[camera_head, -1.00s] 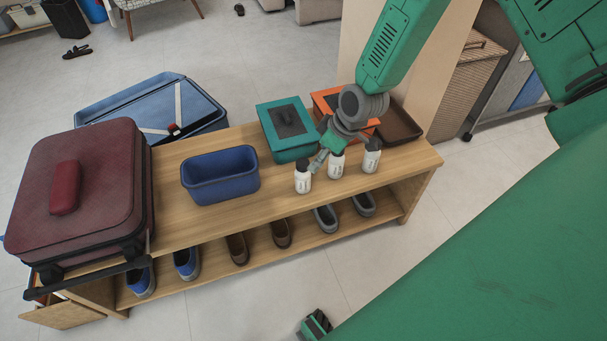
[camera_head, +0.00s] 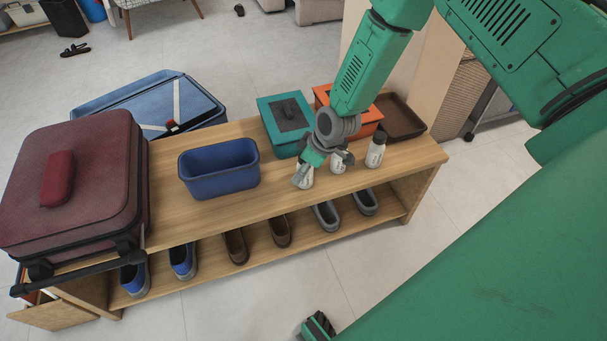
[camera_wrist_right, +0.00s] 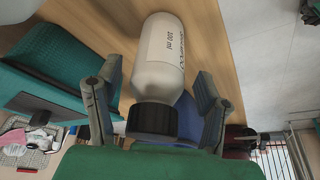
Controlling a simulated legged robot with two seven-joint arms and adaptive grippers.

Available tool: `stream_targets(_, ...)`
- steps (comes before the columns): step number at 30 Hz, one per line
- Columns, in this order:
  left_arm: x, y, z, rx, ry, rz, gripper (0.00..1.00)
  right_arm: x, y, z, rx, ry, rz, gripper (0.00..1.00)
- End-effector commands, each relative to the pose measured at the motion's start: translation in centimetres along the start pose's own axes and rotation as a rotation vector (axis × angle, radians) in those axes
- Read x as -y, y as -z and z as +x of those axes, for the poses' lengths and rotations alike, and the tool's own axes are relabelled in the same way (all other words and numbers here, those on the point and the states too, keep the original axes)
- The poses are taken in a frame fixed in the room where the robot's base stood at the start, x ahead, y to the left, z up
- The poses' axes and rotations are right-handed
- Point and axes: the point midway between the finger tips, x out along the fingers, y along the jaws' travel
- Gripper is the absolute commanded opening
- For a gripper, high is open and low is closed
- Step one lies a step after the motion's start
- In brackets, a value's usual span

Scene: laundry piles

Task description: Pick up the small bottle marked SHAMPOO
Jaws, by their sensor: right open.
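In the right wrist view, a white bottle (camera_wrist_right: 165,55) with a black ribbed cap lies between the open fingers (camera_wrist_right: 157,80), with gaps at both sides. Its label reads "100 ml" beside a larger, partly legible word ending like "POO". The other labels are unreadable. My left gripper is out of view.
The bench (camera_head: 240,214) also carries a blue bin (camera_head: 220,180), a teal box (camera_head: 275,108), an orange box (camera_head: 366,120), a brown tray (camera_head: 410,124) and a maroon suitcase (camera_head: 100,170). Shoes stand on the lower shelf. Bare bench top lies in front of the teal box.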

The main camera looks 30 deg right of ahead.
Motion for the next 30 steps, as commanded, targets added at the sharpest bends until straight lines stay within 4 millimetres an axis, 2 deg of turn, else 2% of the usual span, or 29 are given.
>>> stream_targets(2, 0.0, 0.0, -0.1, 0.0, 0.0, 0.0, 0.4, -0.1, 0.0, 0.0, -0.001, 0.0, 0.001, 0.59)
stream_targets(6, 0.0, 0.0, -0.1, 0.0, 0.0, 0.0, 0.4, -0.1, -0.1, 0.0, 0.0, 0.001, 0.001, 0.1)
stream_targets(7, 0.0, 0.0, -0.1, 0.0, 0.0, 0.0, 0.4, -0.1, -0.1, 0.0, 0.0, 0.001, 0.001, 0.07)
stream_targets(17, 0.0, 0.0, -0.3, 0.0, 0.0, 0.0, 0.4, -0.1, 0.1, -0.4, 0.002, 0.0, 0.002, 0.07)
stream_targets(30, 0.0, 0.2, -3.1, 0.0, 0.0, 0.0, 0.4, -0.1, 3.3, -8.0, -0.003, 0.0, 0.001, 0.07)
